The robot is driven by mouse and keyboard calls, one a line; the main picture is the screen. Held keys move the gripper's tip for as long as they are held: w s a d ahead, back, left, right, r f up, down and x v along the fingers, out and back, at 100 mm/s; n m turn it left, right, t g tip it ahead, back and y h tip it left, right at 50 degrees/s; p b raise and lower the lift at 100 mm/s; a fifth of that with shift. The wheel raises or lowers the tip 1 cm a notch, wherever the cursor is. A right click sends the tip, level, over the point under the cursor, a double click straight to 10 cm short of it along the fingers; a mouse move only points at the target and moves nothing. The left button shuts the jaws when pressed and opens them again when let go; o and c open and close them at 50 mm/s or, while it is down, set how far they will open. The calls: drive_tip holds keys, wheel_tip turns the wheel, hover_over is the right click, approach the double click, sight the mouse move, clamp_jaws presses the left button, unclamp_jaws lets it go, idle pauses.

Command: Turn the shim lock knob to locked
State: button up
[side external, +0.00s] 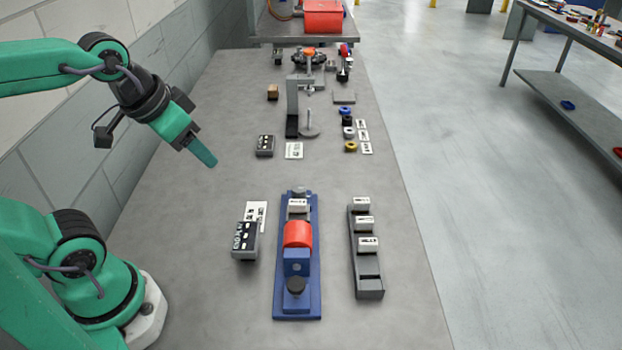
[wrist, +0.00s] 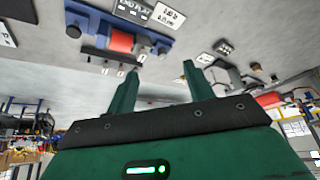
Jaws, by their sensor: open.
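A blue fixture (side external: 283,302) lies on the table in the side view, with a red block (side external: 298,234) in its middle. A round black knob (side external: 296,286) sits at its near end, and a small grey round part (side external: 299,191) at its far end. Which one is the shim lock knob, and its setting, I cannot tell. My gripper (side external: 206,157) is above the table, left of and beyond the fixture, touching nothing. In the wrist view my gripper (wrist: 158,80) has its fingers apart and empty; the blue fixture (wrist: 158,46) shows at the upper left.
A dark labelled box (side external: 245,241) and white card (side external: 256,214) lie left of the fixture. A grey rack (side external: 369,288) with white labelled blocks stands to its right. Farther back are a grey stand (side external: 292,105), coloured rings (side external: 350,146) and cards. Table between is clear.

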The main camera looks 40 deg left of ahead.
drive_tip(key=w+f+m+g, duration=0.3)
drive_tip(key=w+m, duration=0.3)
drive_tip(key=w, duration=0.6)
drive_tip(key=m+g, duration=0.2)
drive_tip(key=m, duration=0.3)
approach(299, 188)
drive_tip(key=shift+f, duration=0.15)
drive_tip(key=shift+w+f, duration=0.2)
drive_tip(key=shift+f, duration=0.1)
drive_tip(key=shift+f, duration=0.1)
drive_tip(key=shift+f, duration=3.8)
drive_tip(key=c, duration=1)
